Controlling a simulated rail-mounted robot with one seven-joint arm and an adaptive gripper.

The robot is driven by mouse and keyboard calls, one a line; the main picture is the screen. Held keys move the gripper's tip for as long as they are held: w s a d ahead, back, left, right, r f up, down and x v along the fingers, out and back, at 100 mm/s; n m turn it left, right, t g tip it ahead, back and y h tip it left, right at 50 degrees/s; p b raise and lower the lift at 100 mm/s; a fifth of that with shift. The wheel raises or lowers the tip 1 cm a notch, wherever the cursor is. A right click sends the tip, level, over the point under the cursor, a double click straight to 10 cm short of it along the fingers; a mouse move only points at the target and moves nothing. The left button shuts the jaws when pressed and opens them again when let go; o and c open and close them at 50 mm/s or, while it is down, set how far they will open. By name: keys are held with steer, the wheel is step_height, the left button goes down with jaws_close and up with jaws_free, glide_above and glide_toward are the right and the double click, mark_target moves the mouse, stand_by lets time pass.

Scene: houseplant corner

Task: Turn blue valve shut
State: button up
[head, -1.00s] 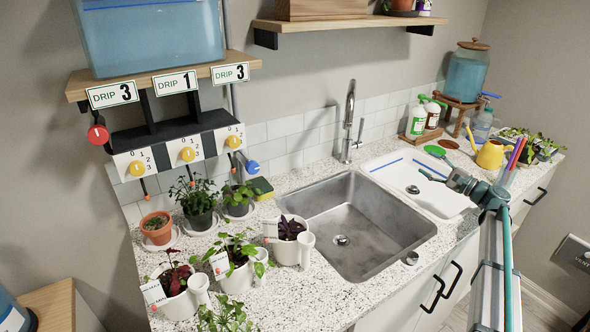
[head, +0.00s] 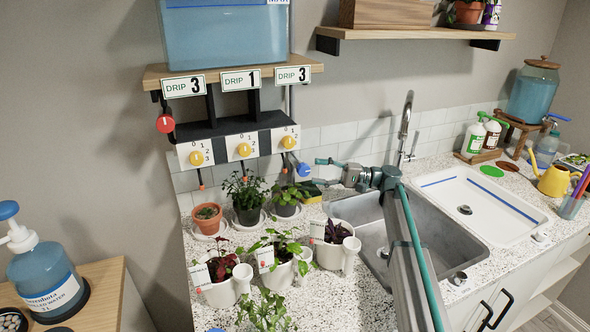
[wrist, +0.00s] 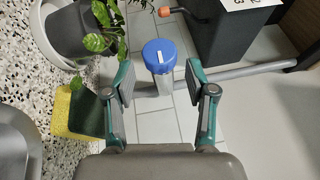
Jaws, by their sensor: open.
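The blue valve (head: 304,170) is a round knob on the wall pipe below the right end of the drip unit. In the wrist view its blue cap (wrist: 160,55) with a white mark sits on a pale stem, ahead of and between my fingers. My gripper (head: 325,172) is just right of the valve in the head view. It is open, and its two teal-and-grey fingers (wrist: 160,80) stand apart with nothing held. I cannot see either finger touching the valve.
A potted plant (wrist: 80,30) and a yellow-green sponge (wrist: 82,110) lie close left of my fingers in the wrist view. The drip unit (head: 217,138) with yellow dials and a red valve (head: 166,123) are on the wall. A sink (head: 455,225) is below my arm.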

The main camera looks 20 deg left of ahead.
mark_target(303, 169)
steer(key=f+p+x, duration=0.1)
steer(key=x, duration=0.6)
steer(key=shift+a+r, duration=0.3)
steer(key=shift+r, duration=0.25)
steer(key=shift+s, duration=0.1)
steer(key=c, duration=1)
